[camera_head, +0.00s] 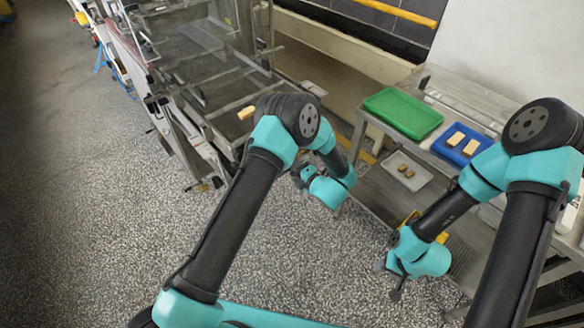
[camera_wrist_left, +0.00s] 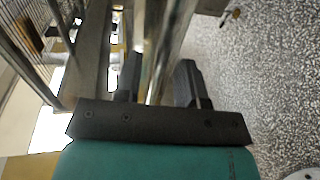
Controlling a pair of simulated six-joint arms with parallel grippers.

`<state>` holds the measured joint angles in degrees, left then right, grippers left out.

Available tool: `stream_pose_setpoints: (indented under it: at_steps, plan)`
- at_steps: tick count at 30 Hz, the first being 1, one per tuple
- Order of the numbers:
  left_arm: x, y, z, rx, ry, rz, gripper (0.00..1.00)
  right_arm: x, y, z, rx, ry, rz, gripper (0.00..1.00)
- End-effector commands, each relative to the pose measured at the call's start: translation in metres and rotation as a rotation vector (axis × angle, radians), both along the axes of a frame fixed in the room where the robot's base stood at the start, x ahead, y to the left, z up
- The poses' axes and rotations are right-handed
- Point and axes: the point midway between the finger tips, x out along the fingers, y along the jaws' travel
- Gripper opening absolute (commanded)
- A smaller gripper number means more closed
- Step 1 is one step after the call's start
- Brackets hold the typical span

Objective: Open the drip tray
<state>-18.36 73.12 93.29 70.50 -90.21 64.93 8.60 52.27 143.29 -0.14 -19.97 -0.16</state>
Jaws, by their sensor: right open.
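The enrober machine (camera_head: 215,80) stands at the upper left, a metal frame with open rails; I cannot clearly pick out the drip tray on it. My left gripper (camera_head: 300,177) is low over the floor, between the machine and the steel table, partly hidden by its own wrist. In the left wrist view the left gripper (camera_wrist_left: 160,84) has its two dark fingers apart, with a shiny metal bar (camera_wrist_left: 165,45) running between or behind them; contact cannot be told. My right gripper (camera_head: 390,280) is open, pointing down near the table's front, with nothing visible in it.
The steel table (camera_head: 375,190) on the right carries a green tray (camera_head: 402,112) and a blue tray (camera_head: 462,145) with pale blocks. A white tray (camera_head: 405,175) with small brown pieces sits lower. Speckled floor (camera_head: 90,230) is clear at left and front.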

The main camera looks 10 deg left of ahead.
Motion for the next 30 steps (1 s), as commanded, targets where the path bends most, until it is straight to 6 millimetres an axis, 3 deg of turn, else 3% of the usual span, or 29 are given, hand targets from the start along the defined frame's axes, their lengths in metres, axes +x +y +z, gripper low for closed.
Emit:
stream_pose_setpoints:
  at_steps: [6,15,26,30]
  plan:
    - [0.0111,0.0139,-0.0035,0.000,0.000,0.000,0.37,0.0000,0.0000,0.0000,0.000,0.000,0.000,0.43]
    - [0.0120,0.0150,-0.0038,0.000,0.000,-0.001,0.37,0.0000,0.0000,0.0000,0.000,0.000,0.000,0.43]
    - [0.0118,0.0149,-0.0039,0.000,0.000,0.000,0.02,0.0000,0.0000,0.0000,0.000,0.000,0.000,0.43]
    - [0.0117,0.0150,-0.0039,0.000,0.000,0.000,0.00,0.0000,0.0000,0.0000,0.000,0.000,0.000,0.43]
